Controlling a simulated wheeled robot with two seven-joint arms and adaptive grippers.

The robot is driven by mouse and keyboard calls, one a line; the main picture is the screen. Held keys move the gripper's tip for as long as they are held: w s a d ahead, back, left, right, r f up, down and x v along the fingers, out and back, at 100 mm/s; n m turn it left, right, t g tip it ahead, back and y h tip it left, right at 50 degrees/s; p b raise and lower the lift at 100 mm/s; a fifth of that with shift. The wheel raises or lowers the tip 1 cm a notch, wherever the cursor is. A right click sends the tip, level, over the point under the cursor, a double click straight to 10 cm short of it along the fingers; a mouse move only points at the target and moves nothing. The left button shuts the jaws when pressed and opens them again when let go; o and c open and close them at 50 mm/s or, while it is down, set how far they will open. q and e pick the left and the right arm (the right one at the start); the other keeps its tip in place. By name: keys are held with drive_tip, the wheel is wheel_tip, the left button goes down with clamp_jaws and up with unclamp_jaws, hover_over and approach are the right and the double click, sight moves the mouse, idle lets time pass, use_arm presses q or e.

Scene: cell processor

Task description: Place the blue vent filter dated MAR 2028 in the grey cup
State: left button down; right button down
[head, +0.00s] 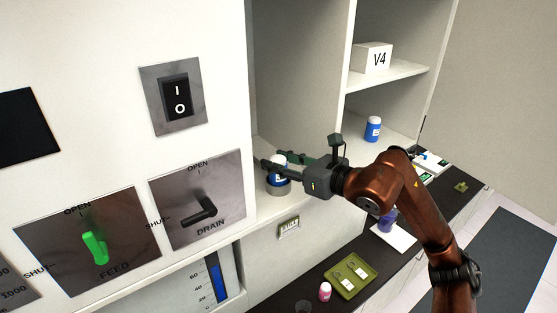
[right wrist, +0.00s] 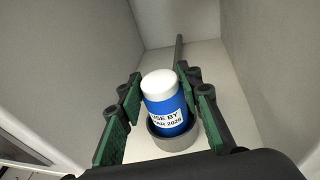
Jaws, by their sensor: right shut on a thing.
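The blue vent filter (right wrist: 165,104) has a white cap and a label reading "USE BY", partly cut off, then "AR 2028". It stands slightly tilted with its lower end inside the round grey cup (right wrist: 172,138). In the head view, the filter (head: 279,174) and the grey cup (head: 279,188) are on the ledge of the open bay, partly hidden by the fingers. My right gripper (head: 283,164) is shut on the filter, with its green-padded fingers (right wrist: 161,93) on either side. My left gripper is not in view.
Another blue bottle (head: 373,128) stands on the shelf at right, below the V4 box (head: 372,58). Bay walls stand close around my right gripper. The drain handle (head: 199,212) juts out at left. Below are a green tray (head: 350,277) and a pink bottle (head: 325,291).

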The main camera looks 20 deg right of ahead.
drive_tip(key=shift+f, duration=0.15)
drive_tip(key=c, duration=1.4)
unclamp_jaws()
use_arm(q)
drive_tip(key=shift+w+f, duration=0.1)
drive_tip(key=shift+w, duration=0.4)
use_arm(e)
drive_tip(key=shift+s+d+r, duration=0.15)
drive_tip(key=shift+r, duration=0.05)
use_arm(q)
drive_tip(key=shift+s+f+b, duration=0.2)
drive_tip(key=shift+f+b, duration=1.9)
drive_tip(key=shift+b, duration=0.1)
use_arm(e)
drive_tip(key=shift+v, duration=5.85)
